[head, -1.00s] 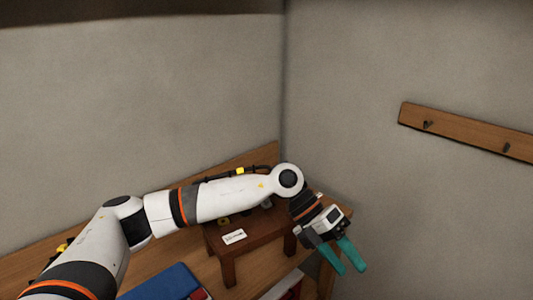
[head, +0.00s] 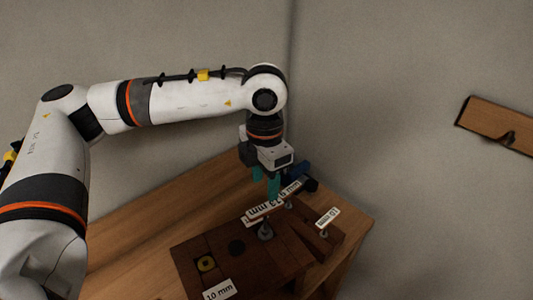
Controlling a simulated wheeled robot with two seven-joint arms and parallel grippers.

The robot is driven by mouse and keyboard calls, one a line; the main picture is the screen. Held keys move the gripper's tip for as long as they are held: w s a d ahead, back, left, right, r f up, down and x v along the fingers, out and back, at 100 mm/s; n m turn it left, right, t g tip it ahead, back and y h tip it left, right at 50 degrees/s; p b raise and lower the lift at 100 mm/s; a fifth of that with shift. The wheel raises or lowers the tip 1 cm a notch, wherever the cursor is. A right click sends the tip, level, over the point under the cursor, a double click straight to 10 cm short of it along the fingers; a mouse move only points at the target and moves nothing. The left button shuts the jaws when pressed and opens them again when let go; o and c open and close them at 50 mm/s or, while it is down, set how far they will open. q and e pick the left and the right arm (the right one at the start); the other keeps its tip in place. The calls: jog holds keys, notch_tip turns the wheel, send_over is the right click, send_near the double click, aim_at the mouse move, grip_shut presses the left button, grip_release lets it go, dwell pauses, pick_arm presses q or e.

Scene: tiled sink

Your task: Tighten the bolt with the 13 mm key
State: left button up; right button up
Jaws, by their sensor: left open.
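My left gripper (head: 273,187), with teal fingers, points down over the far side of a dark wooden stand (head: 285,262); it is open, and I see nothing held between its fingers. A grey bolt (head: 265,231) stands upright on the stand, nearer than the gripper. White size labels (head: 264,213) behind it overlap in view and are partly upside down; I cannot read them surely. A blue and black object (head: 300,171) shows beside and behind the fingers; its shape is partly hidden. I cannot pick out the 13 mm key. My right gripper is out of view.
Another white label (head: 328,217) is at the right. The wooden bench (head: 130,250) looks clear at left. Walls meet behind; a hook rail (head: 498,126) hangs at right.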

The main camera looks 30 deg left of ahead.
aim_at(265, 207)
pick_arm(q)
jog(key=shift+s+r, duration=0.1)
jog(key=shift+r, duration=0.05)
jog(key=shift+s+d+f+b, duration=0.35)
jog(key=shift+s+f, duration=0.05)
jog(key=shift+s, duration=0.2)
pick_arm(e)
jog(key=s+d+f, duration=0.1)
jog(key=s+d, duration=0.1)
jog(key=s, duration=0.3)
pick_arm(q)
jog(key=f, duration=0.1)
jog(key=f+b, duration=0.1)
jog(key=f, duration=0.2)
jog(key=shift+w+a+b, duration=0.2)
jog(key=shift+w+b, duration=0.1)
jog(key=shift+b, duration=0.1)
notch_tip(265, 207, down, 4)
jog(key=b, duration=0.3)
jog(key=shift+d+r+b, duration=0.1)
jog(key=shift+r+b, duration=0.1)
jog(key=shift+b, duration=0.2)
jog(key=shift+f, duration=0.2)
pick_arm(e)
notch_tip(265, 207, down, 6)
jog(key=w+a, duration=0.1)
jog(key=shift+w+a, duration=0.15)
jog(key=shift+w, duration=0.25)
